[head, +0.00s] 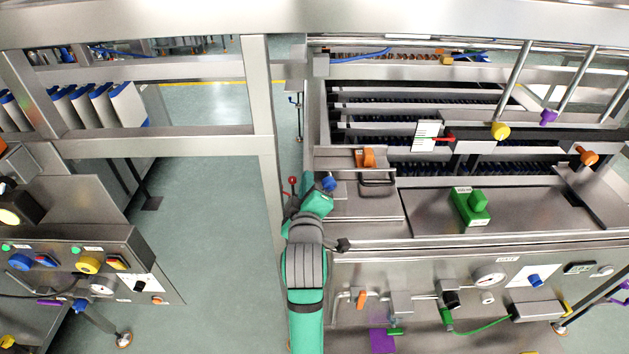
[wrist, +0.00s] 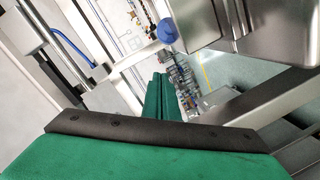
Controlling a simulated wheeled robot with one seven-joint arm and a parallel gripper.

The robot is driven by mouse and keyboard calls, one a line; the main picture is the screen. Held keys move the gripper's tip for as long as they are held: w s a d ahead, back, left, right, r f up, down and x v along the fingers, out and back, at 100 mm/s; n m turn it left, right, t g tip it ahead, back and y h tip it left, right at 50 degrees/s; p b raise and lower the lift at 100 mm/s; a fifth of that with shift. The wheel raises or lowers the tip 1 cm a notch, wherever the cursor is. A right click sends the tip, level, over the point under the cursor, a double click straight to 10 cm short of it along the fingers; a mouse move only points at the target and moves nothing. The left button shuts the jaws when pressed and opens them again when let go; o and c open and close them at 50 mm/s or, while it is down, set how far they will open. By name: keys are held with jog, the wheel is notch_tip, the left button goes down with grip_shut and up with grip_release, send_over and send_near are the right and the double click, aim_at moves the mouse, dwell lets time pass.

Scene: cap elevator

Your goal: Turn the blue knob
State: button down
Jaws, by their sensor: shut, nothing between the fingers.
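A round blue knob (head: 329,184) shows in the head view just beyond my gripper (head: 318,199), at the left end of the machine on the right. In the wrist view a blue knob (wrist: 168,31) shows above the tips of my green fingers (wrist: 161,97), slightly right of them. A gap shows between fingertips and knob in that picture; the exact distance in depth is unclear. My gripper is shut and holds nothing. Other blue knobs are on the right front panel (head: 534,280) and on the left machine (head: 19,261).
A metal post (head: 262,110) stands close left of my arm. An orange knob (head: 369,158) and a metal handle (head: 377,180) are right of the near blue knob. A green block (head: 470,206) sits on the machine top. Open floor (head: 200,210) lies to the left.

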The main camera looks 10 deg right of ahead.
aim_at(330, 185)
jog(key=v, duration=0.9)
jog(key=shift+s+d+y, duration=0.3)
jog(key=shift+d, duration=0.1)
jog(key=shift+a+f, duration=0.1)
jog(key=shift+f, duration=0.05)
jog(key=x, duration=0.3)
jog(key=d+f+x, duration=0.1)
jog(key=x, duration=0.3)
jog(key=d+x, duration=0.1)
jog(key=x, duration=0.2)
jog(key=shift+w+f, duration=0.1)
jog(key=shift+f, duration=0.15)
jog(key=shift+d+f+n, duration=0.3)
jog(key=shift+d+f, duration=0.1)
jog(key=shift+d, duration=0.05)
